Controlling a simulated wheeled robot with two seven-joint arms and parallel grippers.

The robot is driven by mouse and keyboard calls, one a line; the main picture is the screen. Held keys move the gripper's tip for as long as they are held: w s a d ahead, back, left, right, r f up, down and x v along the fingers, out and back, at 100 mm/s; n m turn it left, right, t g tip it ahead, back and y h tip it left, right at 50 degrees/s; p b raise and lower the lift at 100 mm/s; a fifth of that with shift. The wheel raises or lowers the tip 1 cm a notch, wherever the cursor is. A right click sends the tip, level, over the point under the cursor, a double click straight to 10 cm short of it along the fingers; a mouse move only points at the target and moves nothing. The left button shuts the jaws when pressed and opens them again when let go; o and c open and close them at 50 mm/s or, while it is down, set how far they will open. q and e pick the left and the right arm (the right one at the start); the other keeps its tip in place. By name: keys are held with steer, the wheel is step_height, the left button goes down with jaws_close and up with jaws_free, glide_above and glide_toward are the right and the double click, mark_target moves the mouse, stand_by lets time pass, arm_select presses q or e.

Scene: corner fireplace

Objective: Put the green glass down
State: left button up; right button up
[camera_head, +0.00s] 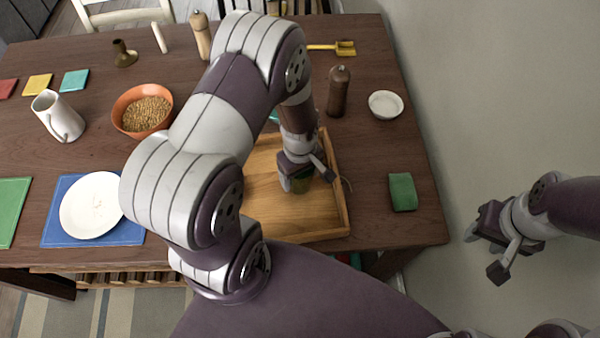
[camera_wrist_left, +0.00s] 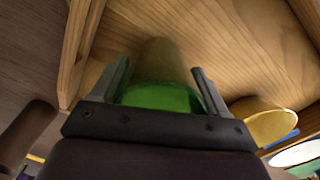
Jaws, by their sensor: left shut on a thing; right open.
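My left gripper (camera_head: 298,184) is shut on the green glass (camera_wrist_left: 160,97), with one finger on each side of it in the left wrist view. In the head view only a small part of the glass (camera_head: 301,186) shows below the gripper. The glass is over the wooden tray (camera_head: 265,185), inside its rim near the right side. I cannot tell whether its base touches the tray floor. My right gripper (camera_head: 484,253) is open and empty, off the table's right side.
A green block (camera_head: 402,192) lies right of the tray. A brown pepper mill (camera_head: 338,91) and a white bowl (camera_head: 385,104) stand behind it. An orange bowl (camera_head: 142,110), a white jug (camera_head: 57,116) and a white plate (camera_head: 91,205) are left. A yellow round thing (camera_wrist_left: 264,123) shows near the glass.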

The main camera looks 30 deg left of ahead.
arm_select(q)
steer(key=shift+w+f, duration=0.1)
steer(key=shift+f, duration=0.05)
steer(key=shift+f, duration=0.15)
steer(key=o, duration=1.2)
steer(key=shift+c, duration=0.2)
steer(key=s+d+r+m, duration=0.1)
steer(key=s+r+m, duration=0.1)
steer(key=r+m, duration=0.4)
steer(key=s+d+r+m+t, duration=0.1)
steer(key=r+m, duration=0.5)
steer(key=r, duration=0.6)
steer(key=shift+s+d+p, duration=0.25)
steer(key=shift+s+p, duration=0.15)
steer(key=shift+s, duration=0.35)
